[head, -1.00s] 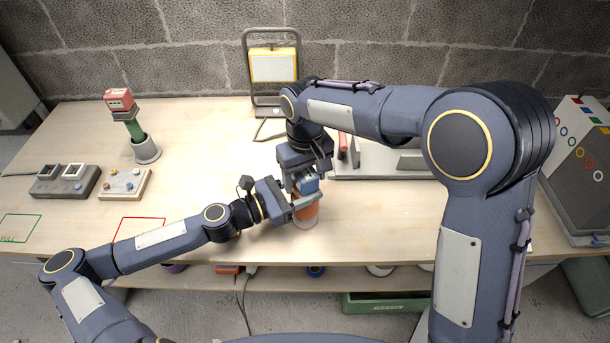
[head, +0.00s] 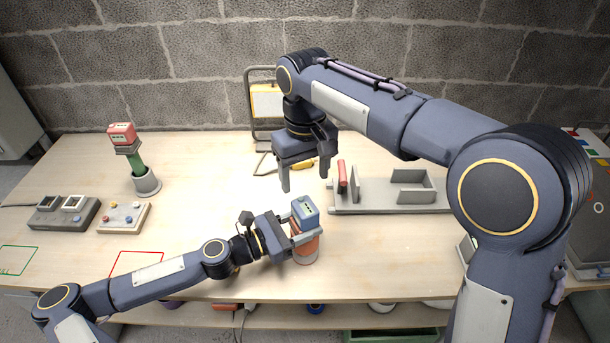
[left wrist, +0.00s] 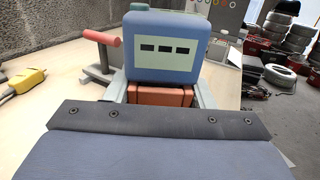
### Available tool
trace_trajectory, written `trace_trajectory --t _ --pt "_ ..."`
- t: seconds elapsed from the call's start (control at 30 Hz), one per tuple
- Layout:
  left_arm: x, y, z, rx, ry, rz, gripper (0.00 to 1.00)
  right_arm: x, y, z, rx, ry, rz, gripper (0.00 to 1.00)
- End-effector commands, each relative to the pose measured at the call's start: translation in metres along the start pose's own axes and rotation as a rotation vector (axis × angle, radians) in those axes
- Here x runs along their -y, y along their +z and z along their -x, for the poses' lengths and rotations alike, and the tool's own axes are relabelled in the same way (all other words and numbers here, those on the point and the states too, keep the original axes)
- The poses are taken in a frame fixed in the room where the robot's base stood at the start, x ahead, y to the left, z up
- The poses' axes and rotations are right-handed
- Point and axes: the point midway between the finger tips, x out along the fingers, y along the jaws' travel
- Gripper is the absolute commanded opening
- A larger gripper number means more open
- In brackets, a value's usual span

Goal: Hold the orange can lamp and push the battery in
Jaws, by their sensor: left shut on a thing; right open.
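The orange can lamp (head: 305,252) stands near the table's front edge, and it also shows in the left wrist view (left wrist: 160,95). A blue battery (head: 305,212) with a pale label panel sits upright on top of it; in the left wrist view the battery (left wrist: 162,45) stands well above the orange part. How deep it sits inside cannot be seen. My left gripper (head: 304,242) is shut on the lamp from the left side. My right gripper (head: 304,183) is open and empty, raised above the table behind the battery, apart from it.
A grey fixture with a red handle (head: 343,174) lies right of my right gripper. A green lamp with a red battery (head: 122,133) stands in a grey cup at left, near a charger (head: 62,214) and a button box (head: 124,217). A yellow work light (head: 266,102) stands behind.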

Motion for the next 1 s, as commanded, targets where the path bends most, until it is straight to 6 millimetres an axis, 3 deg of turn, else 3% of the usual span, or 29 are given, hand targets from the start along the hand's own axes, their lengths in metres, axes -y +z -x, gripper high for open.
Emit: trace_trajectory --t 0.13,0.17,0.33,0.67,0.77,1.0 --pt "0.0 0.001 0.0 0.001 0.0 0.0 0.17 0.0 0.0 0.0 0.0 0.0 0.0 0.66" --pt "0.0 0.001 0.0 0.001 0.0 0.0 0.53 0.0 0.0 0.0 0.0 0.0 0.0 0.66" --pt "0.0 0.0 0.0 0.0 0.0 0.0 0.74 0.0 0.0 0.0 0.0 0.0 0.0 0.66" --pt "-0.001 0.0 0.004 0.0 0.001 0.0 0.74 0.0 0.0 -0.001 0.0 0.0 0.0 0.66" --pt "-0.002 0.0 0.015 -0.001 0.004 0.0 0.74 0.0 0.0 -0.001 0.0 0.0 0.0 0.66" --pt "-0.001 -0.001 0.066 -0.001 0.006 0.001 0.74 0.0 0.0 -0.001 0.0 0.0 0.0 0.66"
